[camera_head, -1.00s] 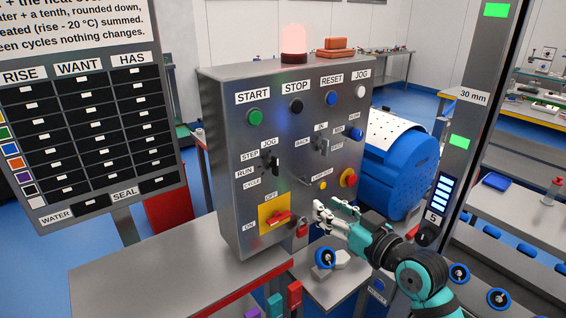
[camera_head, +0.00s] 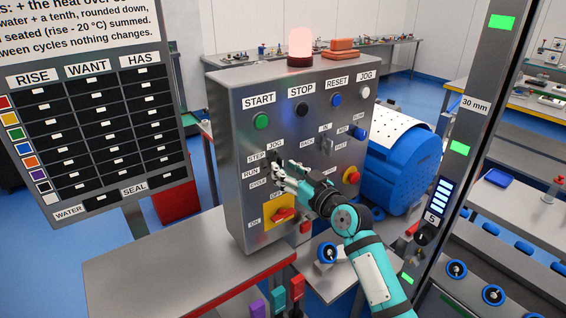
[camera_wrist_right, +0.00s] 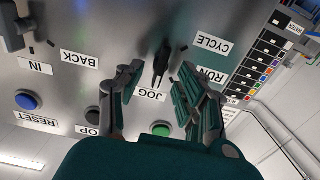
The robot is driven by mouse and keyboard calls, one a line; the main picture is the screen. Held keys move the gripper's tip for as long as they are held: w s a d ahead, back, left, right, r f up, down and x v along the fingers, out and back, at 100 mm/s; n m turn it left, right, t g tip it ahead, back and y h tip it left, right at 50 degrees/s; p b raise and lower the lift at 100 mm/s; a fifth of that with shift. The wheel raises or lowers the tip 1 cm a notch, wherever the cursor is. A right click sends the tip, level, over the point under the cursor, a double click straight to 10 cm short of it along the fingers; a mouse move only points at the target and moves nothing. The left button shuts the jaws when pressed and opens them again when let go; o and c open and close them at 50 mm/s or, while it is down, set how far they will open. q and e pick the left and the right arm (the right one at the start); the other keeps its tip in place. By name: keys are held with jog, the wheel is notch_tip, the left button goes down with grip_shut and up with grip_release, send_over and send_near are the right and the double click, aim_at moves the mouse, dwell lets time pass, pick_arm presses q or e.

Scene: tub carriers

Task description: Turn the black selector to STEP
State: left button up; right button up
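The black selector (camera_wrist_right: 162,62) is on the grey control box (camera_head: 228,140), among the labels STEP, JOG, RUN and CYCLE. My right gripper is at the selector in the head view (camera_head: 281,172) and partly hides it there. In the right wrist view, turned upside down, the same gripper (camera_wrist_right: 160,70) is open, with a finger on each side of the selector. Gaps show between the fingers and the handle. A finger covers the place of the STEP label (camera_head: 256,158) in the wrist view. Which label the handle points at is hard to tell. My left gripper is not in view.
Below the selector is a red switch on a yellow plate (camera_head: 270,207). START (camera_head: 262,121), STOP and RESET buttons are above. Another selector (camera_head: 326,146) is to the right. A lit beacon (camera_head: 300,44) tops the box. A steel table (camera_head: 170,275) stands in front.

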jog(key=shift+x, duration=0.95)
grip_shut()
